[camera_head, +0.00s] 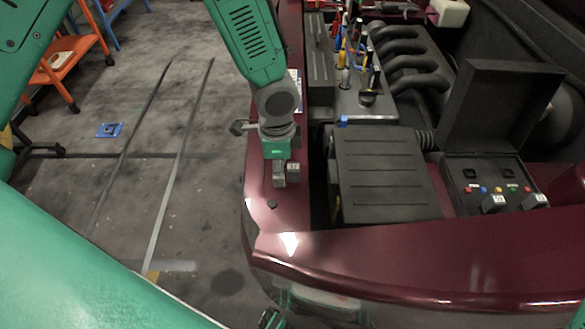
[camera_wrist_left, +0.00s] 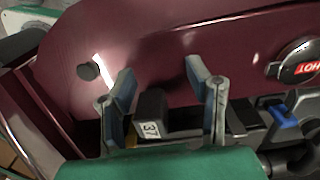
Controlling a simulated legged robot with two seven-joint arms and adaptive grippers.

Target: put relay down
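The dark relay with a white "37" label stands between my left fingers in the left wrist view (camera_wrist_left: 152,112), nearer the left finger, with a gap to the right finger. In the head view the relay (camera_head: 293,168) shows small at the fingertips, over the dark red car edge (camera_head: 275,205). My left gripper (camera_head: 286,178) points down there with its fingers spread; it also shows in the left wrist view (camera_wrist_left: 163,110). Whether the relay's underside touches the red surface is hard to tell.
An open box (camera_head: 470,170) with two relays and coloured buttons sits at the right, its black lid raised. A black ribbed cover (camera_head: 385,170) lies between. Tools (camera_head: 352,45) stand in a holder behind. An orange cart (camera_head: 65,60) stands on the floor at left.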

